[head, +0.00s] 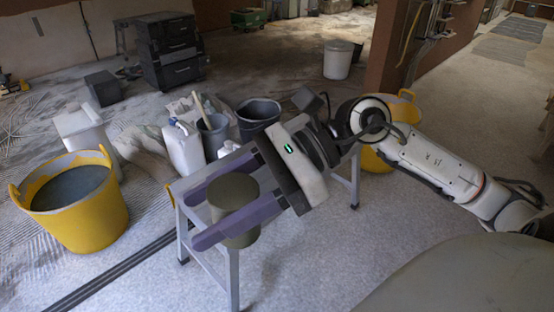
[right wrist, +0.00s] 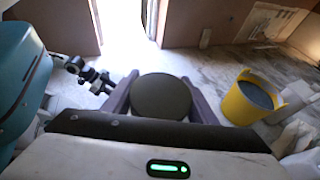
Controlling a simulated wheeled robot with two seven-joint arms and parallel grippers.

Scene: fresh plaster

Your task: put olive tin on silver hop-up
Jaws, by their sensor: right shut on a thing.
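The olive tin (head: 233,190) is a dull green cylinder, upright between the two purple fingers of my right gripper (head: 226,211). The gripper is shut on it. In the right wrist view the tin's round top (right wrist: 161,97) shows between the fingers. The silver hop-up (head: 233,268), a grey metal step with splayed legs, stands behind and below the gripper in the head view. The tin and fingers hide much of its top. I cannot tell the gap between tin and top. Part of my left arm (right wrist: 92,76) seems to show in the right wrist view, its fingers unclear.
A yellow tub (head: 84,222) of grey material stands left of the hop-up. Behind it are dark buckets (head: 258,115), a white container (head: 184,148) and bags. Another yellow tub (head: 372,161) is partly behind my right arm. Dark rails lie on the floor at left. The front floor is clear.

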